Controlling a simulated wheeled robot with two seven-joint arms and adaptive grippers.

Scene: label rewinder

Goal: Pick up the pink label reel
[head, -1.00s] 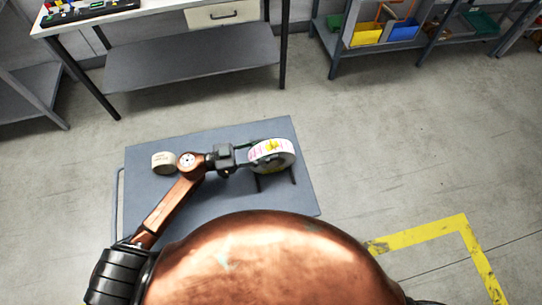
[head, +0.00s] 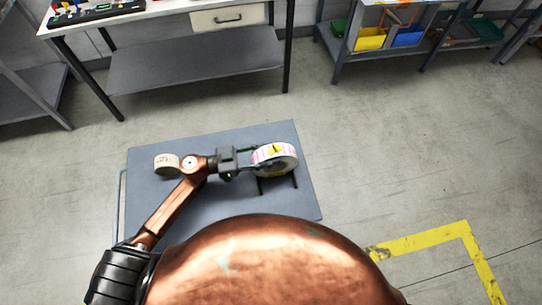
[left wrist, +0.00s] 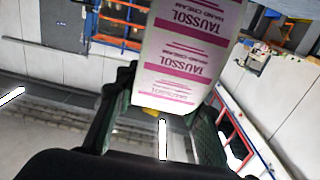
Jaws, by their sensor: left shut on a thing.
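The pink label reel (head: 274,158) is a white roll with pink printed labels and a yellow patch, at the right part of the grey cart top in the head view. My left gripper (head: 252,158) reaches it from the left and is shut on it. In the left wrist view the reel's white and pink label band (left wrist: 180,55) stands between the two fingers of my left gripper (left wrist: 160,115). I cannot tell whether the reel touches the cart top. My right gripper is not in view.
A grey cart top (head: 225,200) lies under my left arm. A white workbench (head: 165,22) stands behind, with shelves holding yellow and blue bins (head: 369,39) at the back right. The floor right of the cart is clear.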

